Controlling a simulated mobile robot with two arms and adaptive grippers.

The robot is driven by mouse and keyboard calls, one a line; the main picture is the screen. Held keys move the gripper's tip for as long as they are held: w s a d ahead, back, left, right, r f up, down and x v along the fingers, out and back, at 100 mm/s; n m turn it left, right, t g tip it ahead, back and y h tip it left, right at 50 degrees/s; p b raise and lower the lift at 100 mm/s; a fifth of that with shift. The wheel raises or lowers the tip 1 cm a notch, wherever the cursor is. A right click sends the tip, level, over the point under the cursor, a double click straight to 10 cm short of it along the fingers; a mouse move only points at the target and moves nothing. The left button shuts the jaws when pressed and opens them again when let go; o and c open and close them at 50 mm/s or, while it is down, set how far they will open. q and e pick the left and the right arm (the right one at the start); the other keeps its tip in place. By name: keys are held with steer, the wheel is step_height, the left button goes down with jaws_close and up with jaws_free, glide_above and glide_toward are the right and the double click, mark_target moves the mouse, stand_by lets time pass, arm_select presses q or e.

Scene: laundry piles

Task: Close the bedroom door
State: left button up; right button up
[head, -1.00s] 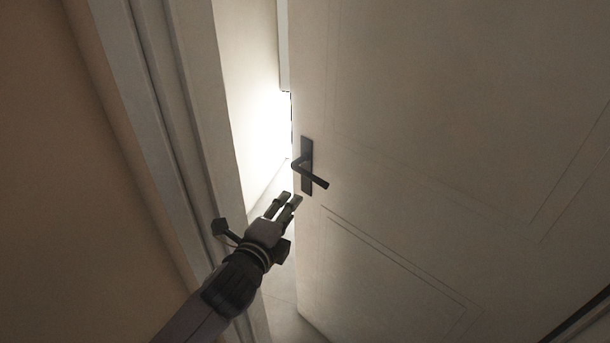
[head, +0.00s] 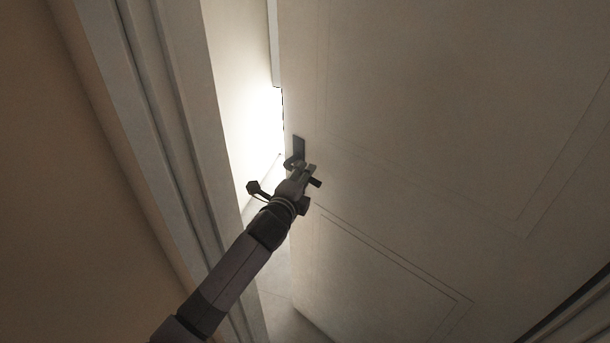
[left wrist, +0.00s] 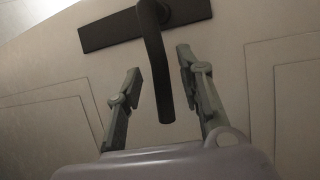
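The pale panelled bedroom door (head: 420,130) stands ajar, with a bright gap between its free edge and the frame. Its dark lever handle (head: 316,182) sits on a dark plate (head: 299,147) near that edge. My left gripper (head: 302,170) is at the handle and hides part of it. In the left wrist view, my left gripper (left wrist: 158,70) is open, with one finger on each side of the handle lever (left wrist: 157,70). A gap shows between the lever and each finger. My right gripper is in neither view.
The door frame (head: 160,120) stands to the left of my left arm. A brown wall (head: 60,190) fills the far left. A lit room and floor show through the gap. A dark edge (head: 570,312) runs at the lower right.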

arm_select(q)
steer(key=shift+w+d+f, duration=0.15)
steer(key=shift+w+d, duration=0.05)
steer(key=shift+w, duration=0.4)
steer(key=shift+c, duration=0.6)
jaws_close()
